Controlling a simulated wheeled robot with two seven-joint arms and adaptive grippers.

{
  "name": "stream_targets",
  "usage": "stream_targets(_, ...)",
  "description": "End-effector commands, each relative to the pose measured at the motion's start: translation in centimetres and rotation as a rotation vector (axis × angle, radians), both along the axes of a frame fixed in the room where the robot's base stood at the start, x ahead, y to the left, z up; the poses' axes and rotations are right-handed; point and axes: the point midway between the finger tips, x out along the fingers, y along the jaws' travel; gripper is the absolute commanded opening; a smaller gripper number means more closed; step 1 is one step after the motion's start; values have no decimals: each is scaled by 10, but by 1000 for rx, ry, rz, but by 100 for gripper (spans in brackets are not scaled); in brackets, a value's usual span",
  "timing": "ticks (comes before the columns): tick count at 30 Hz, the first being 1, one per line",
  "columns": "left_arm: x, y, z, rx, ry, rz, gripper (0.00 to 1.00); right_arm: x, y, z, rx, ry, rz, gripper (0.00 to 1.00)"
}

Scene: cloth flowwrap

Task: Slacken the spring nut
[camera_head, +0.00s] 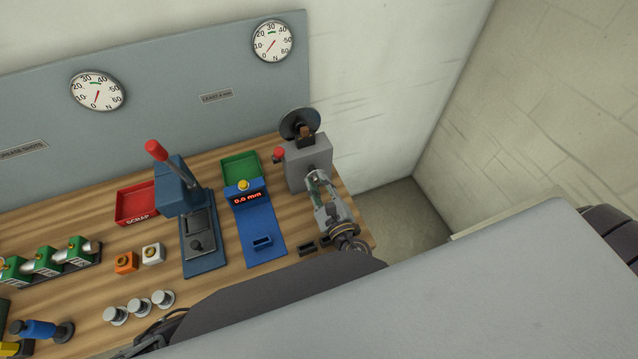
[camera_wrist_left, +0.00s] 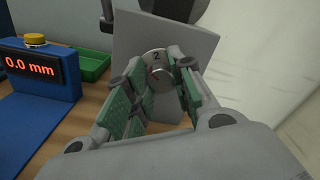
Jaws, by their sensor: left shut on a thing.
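The spring nut (camera_wrist_left: 155,58) is a round grey knob with a "2" and a red mark, on the front of a grey block (camera_head: 308,160). In the wrist view my left gripper (camera_wrist_left: 163,82) has its green-padded fingers on either side of the knob and is shut on it. In the head view my left gripper (camera_head: 318,182) reaches the front of the block and hides the knob.
A blue gauge reading 0.0 mm (camera_head: 247,197) and a green tray (camera_head: 240,164) stand left of the block. A dark disc (camera_head: 299,121) and a red-tipped lever (camera_head: 279,154) are on the block. Further left are a red-handled press (camera_head: 180,190) and a red scrap tray (camera_head: 134,203).

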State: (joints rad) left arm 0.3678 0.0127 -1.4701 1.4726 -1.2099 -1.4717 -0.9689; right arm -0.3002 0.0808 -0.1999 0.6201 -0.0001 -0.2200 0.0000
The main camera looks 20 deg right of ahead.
Motion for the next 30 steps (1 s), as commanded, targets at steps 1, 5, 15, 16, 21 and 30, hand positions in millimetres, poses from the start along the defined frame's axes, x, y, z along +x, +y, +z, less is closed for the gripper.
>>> stream_targets(1,0,0,0,1,1,-1,0,0,0,0,0,0,0,40)
stream_targets(5,0,0,0,1,1,-1,36,0,0,0,0,0,0,40)
stream_targets(15,0,0,0,2,1,-1,46,1,0,0,0,-1,0,40)
stream_targets(16,0,0,0,2,1,-1,46,1,0,0,0,-1,0,40)
stream_targets(21,0,0,3,2,1,-1,46,1,0,0,0,-1,0,40)
stream_targets(30,0,0,25,-2,1,-1,46,0,1,0,1,0,0,40)
